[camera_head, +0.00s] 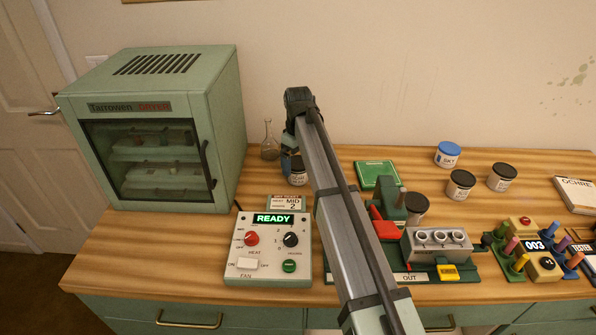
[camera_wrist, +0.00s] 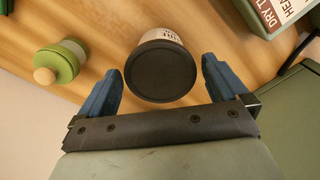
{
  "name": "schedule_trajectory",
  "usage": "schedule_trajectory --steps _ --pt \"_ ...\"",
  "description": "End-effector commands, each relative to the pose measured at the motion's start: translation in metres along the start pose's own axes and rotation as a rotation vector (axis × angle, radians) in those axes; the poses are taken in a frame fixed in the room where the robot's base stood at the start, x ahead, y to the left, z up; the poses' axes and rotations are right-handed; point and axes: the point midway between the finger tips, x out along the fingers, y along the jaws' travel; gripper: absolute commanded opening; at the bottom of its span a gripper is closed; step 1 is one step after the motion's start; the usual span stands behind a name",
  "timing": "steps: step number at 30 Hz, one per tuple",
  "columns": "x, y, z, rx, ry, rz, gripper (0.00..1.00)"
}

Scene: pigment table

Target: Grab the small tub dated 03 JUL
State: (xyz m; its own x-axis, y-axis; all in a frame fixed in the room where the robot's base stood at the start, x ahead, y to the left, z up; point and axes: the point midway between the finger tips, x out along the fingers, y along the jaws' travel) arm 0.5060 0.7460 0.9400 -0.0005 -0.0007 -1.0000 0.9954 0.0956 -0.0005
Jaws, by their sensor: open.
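A small tub with a black lid (camera_wrist: 160,72) stands upright in the wrist view, with part of its pale label showing at the top. My gripper (camera_wrist: 162,68) is open, one blue finger on each side of the lid, with visible gaps. In the head view this tub (camera_head: 298,170) is partly covered by my arm, and its date cannot be read. I cannot read a date on any.
A sign (camera_head: 287,202) and a control box (camera_head: 268,262) are in front. A green box (camera_head: 375,172) lies to the right. The wall is close behind.

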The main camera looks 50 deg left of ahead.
Motion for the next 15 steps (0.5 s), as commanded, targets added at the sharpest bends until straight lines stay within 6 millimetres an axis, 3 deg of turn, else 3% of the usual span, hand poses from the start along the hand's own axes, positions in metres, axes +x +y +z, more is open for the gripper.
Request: schedule_trajectory --steps 3,10,15 --pt "0.0113 -0.0005 0.0003 0.000 0.000 0.000 1.00" --pt "0.0127 -0.0002 0.0000 0.000 0.001 0.001 1.00" --pt "0.0125 -0.0002 0.0000 0.000 0.001 0.000 0.85"
